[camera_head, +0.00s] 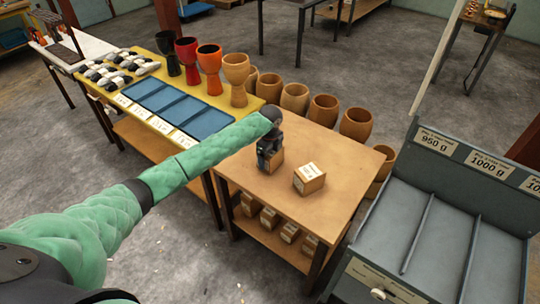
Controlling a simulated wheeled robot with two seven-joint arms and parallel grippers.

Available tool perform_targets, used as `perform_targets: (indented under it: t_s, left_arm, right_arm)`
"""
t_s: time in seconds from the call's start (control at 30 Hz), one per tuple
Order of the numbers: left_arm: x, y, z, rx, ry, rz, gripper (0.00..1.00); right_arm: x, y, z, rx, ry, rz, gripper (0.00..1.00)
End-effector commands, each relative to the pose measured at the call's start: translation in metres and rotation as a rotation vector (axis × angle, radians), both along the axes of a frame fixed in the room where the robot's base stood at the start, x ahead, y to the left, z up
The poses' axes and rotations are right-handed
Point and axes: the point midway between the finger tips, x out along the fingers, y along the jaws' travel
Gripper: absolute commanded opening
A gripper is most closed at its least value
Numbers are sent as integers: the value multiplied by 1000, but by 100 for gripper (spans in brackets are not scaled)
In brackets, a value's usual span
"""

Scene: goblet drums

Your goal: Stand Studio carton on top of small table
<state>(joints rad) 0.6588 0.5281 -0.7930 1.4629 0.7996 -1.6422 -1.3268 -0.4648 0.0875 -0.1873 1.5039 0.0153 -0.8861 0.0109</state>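The small table (335,207) has a light wooden top with a lower shelf. A cardboard carton with a white label (309,178) stands on its top, apart from my gripper. My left gripper (267,160) points down over the table's back left part, at a second cardboard carton (277,160) that it partly covers. That carton seems to be at the tabletop. I cannot tell whether the fingers are closed on it or whether it touches the table. Neither label is readable, so I cannot tell which is the Studio carton. My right gripper is out of view.
Several small cartons (268,218) sit on the lower shelf. A yellow table (205,103) with goblet drums (236,72) and blue trays (183,113) stands to the left. Wooden drum shells (324,109) stand behind. A grey sorting bin (440,245) stands at right. The tabletop's front right is clear.

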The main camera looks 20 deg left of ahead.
Motion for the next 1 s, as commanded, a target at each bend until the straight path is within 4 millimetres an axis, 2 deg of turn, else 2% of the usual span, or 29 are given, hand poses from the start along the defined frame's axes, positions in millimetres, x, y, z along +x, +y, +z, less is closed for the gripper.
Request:
perform_targets:
  t_s: [0.43,0.47,0.53,0.77,0.93,1.0]
  left_arm:
    - [0,0,-7,1,0,1,51]
    - [0,0,-8,1,0,1,88]
    - [0,0,-7,1,0,0,100]
    - [0,0,-6,1,0,1,100]
    - [1,0,6,-1,-3,0,100]
    - [1,1,16,0,-3,1,100]
  right_arm:
    - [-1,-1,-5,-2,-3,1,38]
    - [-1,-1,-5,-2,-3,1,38]
    - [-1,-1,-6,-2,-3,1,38]
    - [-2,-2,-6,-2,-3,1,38]
    - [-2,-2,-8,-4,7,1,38]
    - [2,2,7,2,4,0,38]
